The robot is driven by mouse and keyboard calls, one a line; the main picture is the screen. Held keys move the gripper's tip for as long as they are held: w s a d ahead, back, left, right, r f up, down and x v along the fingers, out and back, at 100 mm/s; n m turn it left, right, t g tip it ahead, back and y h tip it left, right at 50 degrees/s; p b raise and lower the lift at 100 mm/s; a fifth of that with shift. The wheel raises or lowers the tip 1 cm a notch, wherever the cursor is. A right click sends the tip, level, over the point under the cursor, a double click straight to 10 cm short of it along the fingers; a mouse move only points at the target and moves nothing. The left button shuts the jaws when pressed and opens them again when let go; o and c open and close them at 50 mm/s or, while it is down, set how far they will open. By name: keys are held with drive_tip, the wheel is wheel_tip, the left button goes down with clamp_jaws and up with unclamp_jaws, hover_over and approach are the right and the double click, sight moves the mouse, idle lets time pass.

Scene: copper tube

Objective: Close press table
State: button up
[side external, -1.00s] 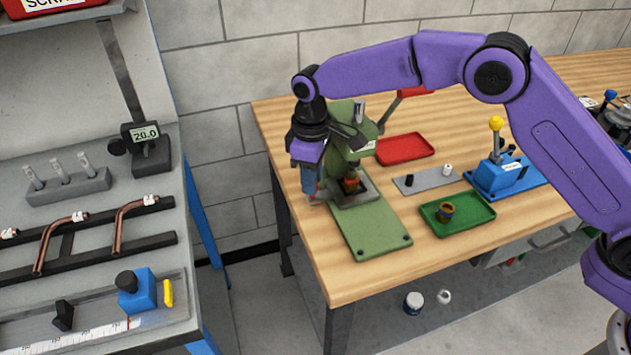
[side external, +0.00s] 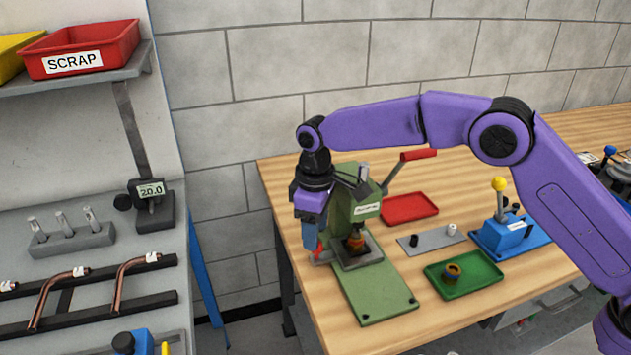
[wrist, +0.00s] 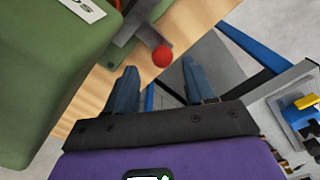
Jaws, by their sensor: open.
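The green press (side external: 352,205) stands on the left end of the wooden bench. Its grey press table (side external: 372,253) is at the front of the press, bearing a small copper-coloured and dark piece (side external: 355,240). A red ball knob (wrist: 162,56) on a grey bar sticks out at the table's left side. My gripper (side external: 311,242) points down beside the press at this knob. In the wrist view, my gripper (wrist: 158,80) is open, and the knob shows between and just beyond the fingertips. I cannot tell whether a finger touches it.
The press has a lever with a red handle (side external: 418,155). To its right are a red tray (side external: 410,207), a grey strip (side external: 430,240), a green tray (side external: 480,280) with a small cup, and a blue fixture (side external: 502,232). A grey rack bench (side external: 80,220) stands left across a gap.

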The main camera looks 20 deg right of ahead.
wheel_tip(320, 180, up, 15)
idle(0.5)
drive_tip(key=shift+r, duration=0.1)
drive_tip(key=shift+d, duration=0.1)
idle(0.3)
